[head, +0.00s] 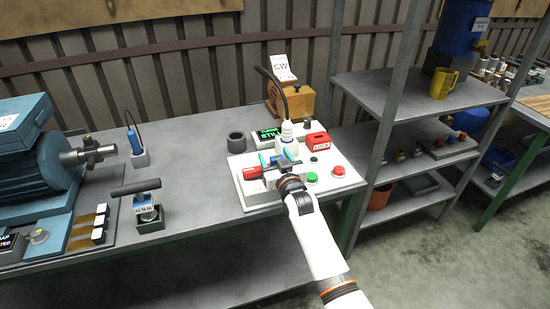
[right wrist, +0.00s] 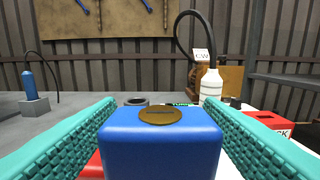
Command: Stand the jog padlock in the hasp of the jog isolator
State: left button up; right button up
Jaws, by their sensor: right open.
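My right gripper (head: 278,160) is over the white control panel (head: 262,201) in the head view. In the right wrist view its two teal pads stand open (right wrist: 160,125) on either side of a blue block (right wrist: 160,150) with a brass-coloured disc on top. The block looks like a padlock body; its shackle is hidden. The gaps beside it are narrow, and I cannot tell whether a pad touches it. A red part (head: 253,173) is beside the gripper on the panel, and could belong to the isolator. The hasp is not clearly visible. My left gripper is not in view.
A white bottle-shaped piece with a black hose (head: 287,133) stands behind the gripper. A red lock box (head: 318,140), green and red buttons (head: 338,170) and a display (head: 268,135) are close. A torque tool (head: 148,213) and a motor (head: 60,150) stand left.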

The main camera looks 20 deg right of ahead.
jog(key=shift+s, duration=0.1)
jog(key=s, duration=1.2)
jog(key=shift+d+b, duration=0.2)
jog(key=shift+b, duration=0.2)
jog(key=shift+w, duration=0.1)
